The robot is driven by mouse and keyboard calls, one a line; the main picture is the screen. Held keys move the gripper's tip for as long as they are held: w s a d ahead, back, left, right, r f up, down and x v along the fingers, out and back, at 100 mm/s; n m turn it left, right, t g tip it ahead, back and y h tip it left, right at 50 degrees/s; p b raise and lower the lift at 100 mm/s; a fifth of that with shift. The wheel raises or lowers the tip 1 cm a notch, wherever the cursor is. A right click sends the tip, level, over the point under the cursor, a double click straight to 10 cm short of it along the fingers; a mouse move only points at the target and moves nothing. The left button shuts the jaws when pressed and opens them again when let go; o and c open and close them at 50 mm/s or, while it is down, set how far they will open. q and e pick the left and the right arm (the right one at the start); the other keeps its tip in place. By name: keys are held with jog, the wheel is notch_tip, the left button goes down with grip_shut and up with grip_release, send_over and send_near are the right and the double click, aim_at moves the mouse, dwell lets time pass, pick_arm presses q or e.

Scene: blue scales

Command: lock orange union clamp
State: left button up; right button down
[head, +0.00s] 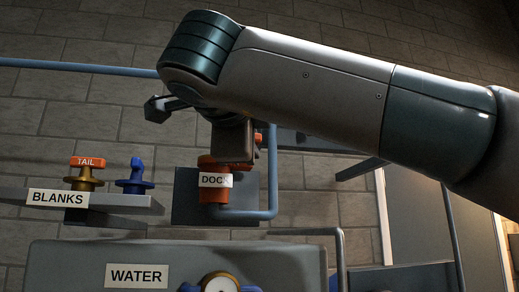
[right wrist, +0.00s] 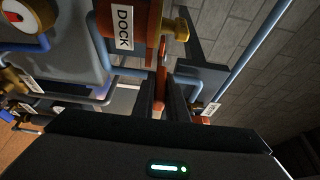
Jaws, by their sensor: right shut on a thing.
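The orange union clamp (head: 213,192) is at the pipe fitting behind the DOCK label (head: 215,180), at the middle of the head view. In the right wrist view its orange body (right wrist: 133,22) is at the top, left of a brass fitting (right wrist: 177,28). My right gripper (right wrist: 166,95) is shut on a narrow orange lever (right wrist: 161,80) beside the body. In the head view the right arm comes in from the right, and its wrist hangs above the clamp, hiding its upper part and the fingertips. My left gripper is not in view.
A blue pipe (head: 272,180) bends up just right of the clamp. A BLANKS shelf (head: 130,200) at left bears an orange-topped TAIL fitting (head: 87,175) and a blue fitting (head: 135,178). A grey tank (head: 70,265) labelled WATER, with a gauge (head: 220,284), stands below.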

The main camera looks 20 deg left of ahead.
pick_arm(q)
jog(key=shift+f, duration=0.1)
pick_arm(e)
jog(key=shift+a+f+h, duration=0.1)
jog(key=shift+h, duration=0.2)
jog(key=c, duration=1.8)
grip_release()
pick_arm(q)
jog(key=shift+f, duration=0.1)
pick_arm(e)
jog(key=shift+o, duration=0.2)
jog(key=shift+s, duration=0.15)
